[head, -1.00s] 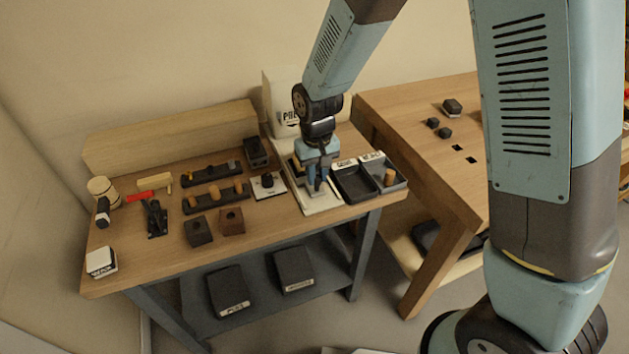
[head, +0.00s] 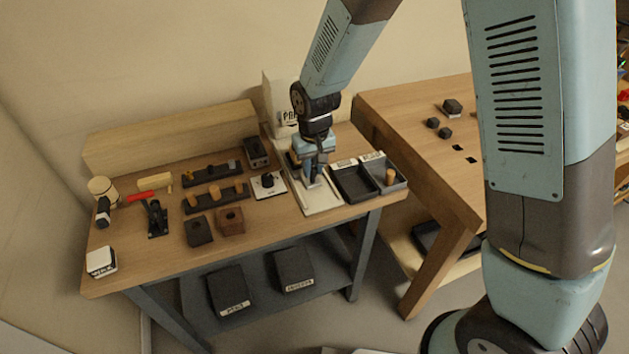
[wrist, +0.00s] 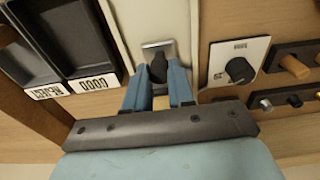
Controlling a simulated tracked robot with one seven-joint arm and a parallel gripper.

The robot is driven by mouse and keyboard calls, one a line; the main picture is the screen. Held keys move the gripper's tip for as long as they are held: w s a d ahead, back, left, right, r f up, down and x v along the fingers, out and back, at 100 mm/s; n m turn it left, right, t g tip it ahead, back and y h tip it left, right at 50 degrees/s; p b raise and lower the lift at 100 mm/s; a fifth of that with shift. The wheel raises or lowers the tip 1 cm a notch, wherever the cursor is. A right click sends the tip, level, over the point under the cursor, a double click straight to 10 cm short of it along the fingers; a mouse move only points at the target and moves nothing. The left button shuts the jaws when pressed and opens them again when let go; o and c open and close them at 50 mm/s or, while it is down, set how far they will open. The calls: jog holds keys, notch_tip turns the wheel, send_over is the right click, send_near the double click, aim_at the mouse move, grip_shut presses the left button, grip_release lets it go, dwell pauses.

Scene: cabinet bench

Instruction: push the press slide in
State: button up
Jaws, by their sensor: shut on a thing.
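The press (head: 284,112) is a white block with a lettered face at the back of the bench, with a pale base plate (head: 322,200) running forward from it. The press slide shows in the wrist view as a grey metal plate (wrist: 157,46) with a dark upright handle (wrist: 158,68), lying in the pale channel. My gripper (head: 312,181) is low over the base plate, pointing down. In the wrist view its blue fingers (wrist: 160,82) are shut on the dark handle. The arm and gripper hide much of the slide in the head view.
Two dark trays (head: 342,194) stand right of the base plate, labelled GOOD and REJECT in the wrist view. A white plate with a black knob (head: 268,182) is close on the left. Peg racks, blocks and a red-handled tool lie further left.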

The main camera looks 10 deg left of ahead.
jog(key=shift+w, duration=0.45)
jog(key=shift+w+a+t+y, duration=0.25)
jog(key=shift+w+a+t, duration=0.25)
jog(key=shift+w, duration=0.25)
jog(key=shift+w+a+t+y, duration=0.25)
jog(key=shift+w+a+t, duration=0.15)
jog(key=shift+w+t, duration=0.3)
jog(key=shift+w, duration=0.1)
jog(key=shift+w+a+y, duration=0.3)
jog(key=shift+w+a, duration=0.05)
jog(key=shift+w, duration=0.15)
jog(key=shift+w+a+t, duration=0.15)
jog(key=shift+w+t, duration=0.15)
jog(key=shift+t, duration=0.2)
jog(key=shift+r, duration=0.1)
jog(key=o, duration=0.7)
jog(key=shift+a, duration=0.1)
jog(key=shift+o, duration=0.3)
